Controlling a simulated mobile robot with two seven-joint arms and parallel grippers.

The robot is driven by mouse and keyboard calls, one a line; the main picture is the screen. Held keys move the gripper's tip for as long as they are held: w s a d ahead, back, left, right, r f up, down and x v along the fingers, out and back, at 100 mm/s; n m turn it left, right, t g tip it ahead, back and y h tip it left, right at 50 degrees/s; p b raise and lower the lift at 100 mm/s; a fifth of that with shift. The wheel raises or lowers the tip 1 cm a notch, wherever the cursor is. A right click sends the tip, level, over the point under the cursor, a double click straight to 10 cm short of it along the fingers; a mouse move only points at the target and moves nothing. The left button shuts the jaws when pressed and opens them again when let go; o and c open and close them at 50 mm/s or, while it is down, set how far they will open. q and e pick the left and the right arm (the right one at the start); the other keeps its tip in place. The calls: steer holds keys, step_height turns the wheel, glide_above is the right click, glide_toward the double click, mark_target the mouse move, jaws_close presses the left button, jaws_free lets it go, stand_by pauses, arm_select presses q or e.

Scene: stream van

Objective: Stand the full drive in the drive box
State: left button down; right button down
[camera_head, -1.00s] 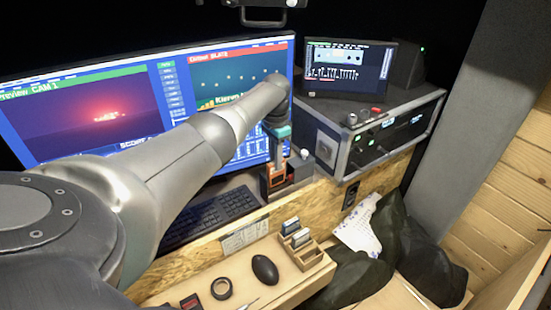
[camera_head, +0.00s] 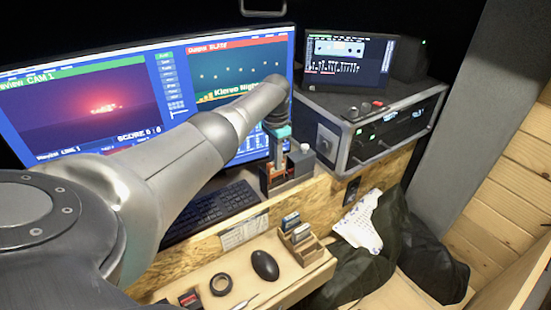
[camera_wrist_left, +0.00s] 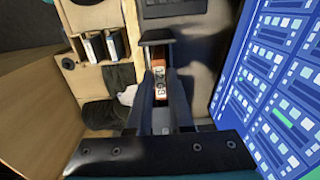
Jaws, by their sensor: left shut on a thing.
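My left gripper (camera_head: 278,160) is over the desk, in front of the large monitor. It is shut on an orange drive with a white label, the full drive (camera_wrist_left: 160,82), which shows between the fingers in the left wrist view. A dark holder with orange edges (camera_head: 267,181) is right at the fingertips; I cannot tell whether the drive is still inside it. The wooden drive box (camera_head: 313,254) stands on the lower shelf, right of and nearer than the gripper. Several drives stand in it, and at least one compartment looks empty. It also shows in the left wrist view (camera_wrist_left: 74,63). My right gripper is not in view.
A black mouse (camera_head: 265,265), a tape roll (camera_head: 221,285) and a pen lie on the shelf left of the box. A keyboard (camera_head: 222,205) is behind, left of the gripper. A rack unit (camera_head: 375,130) stands at the right, above dark cloth (camera_head: 395,240).

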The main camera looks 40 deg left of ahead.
arm_select(q)
steer(key=shift+f+b, duration=0.85)
steer(key=shift+f, duration=0.2)
steer(key=c, duration=0.7)
jaws_free()
steer(key=shift+c, duration=0.2)
step_height(320, 180, up, 12)
steer(key=p, duration=0.1)
steer(key=shift+p, duration=0.3)
